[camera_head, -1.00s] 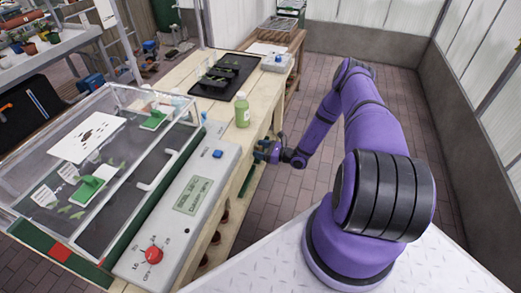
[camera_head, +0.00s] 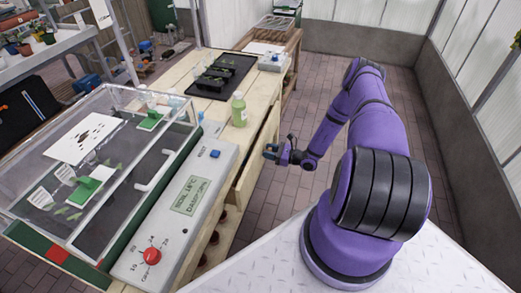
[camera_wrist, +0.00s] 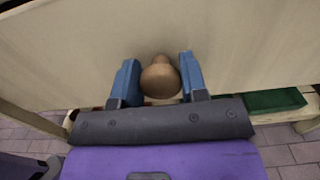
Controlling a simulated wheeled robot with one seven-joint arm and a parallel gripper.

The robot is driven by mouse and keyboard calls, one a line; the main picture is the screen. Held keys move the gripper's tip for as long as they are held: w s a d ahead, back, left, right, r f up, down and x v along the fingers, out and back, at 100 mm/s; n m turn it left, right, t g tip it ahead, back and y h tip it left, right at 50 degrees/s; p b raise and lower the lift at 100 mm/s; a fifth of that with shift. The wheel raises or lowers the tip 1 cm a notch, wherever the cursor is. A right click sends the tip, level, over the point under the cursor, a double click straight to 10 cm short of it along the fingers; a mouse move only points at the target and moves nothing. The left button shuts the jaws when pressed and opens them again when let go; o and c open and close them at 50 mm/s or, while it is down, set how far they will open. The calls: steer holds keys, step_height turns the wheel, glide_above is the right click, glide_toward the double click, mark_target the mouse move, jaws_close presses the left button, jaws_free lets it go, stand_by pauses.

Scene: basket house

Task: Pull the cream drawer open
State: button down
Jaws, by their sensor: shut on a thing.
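The cream drawer (camera_head: 256,158) is in the side of the wooden bench and stands out from it in the head view. Its broad cream front (camera_wrist: 70,65) fills the upper part of the wrist view. A round brown knob (camera_wrist: 160,80) sticks out from that front. My gripper (camera_head: 271,151) is at the drawer front in the head view. In the wrist view its two blue fingers (camera_wrist: 158,78) stand on either side of the knob, shut on it. The inside of the drawer is hidden.
The bench top (camera_head: 213,113) carries a green bottle (camera_head: 239,109), a black tray (camera_head: 222,76) and a grey control box (camera_head: 180,215) with a red dial. A clear-lidded case (camera_head: 100,165) stands at left. The brick floor (camera_head: 300,120) right of the bench is clear.

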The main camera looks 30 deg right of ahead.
steer(key=v, duration=1.7)
steer(key=c, duration=0.7)
jaws_free()
steer(key=shift+d, duration=0.1)
steer(key=v, duration=1)
steer(key=shift+s+d, duration=0.2)
steer(key=shift+s, duration=0.1)
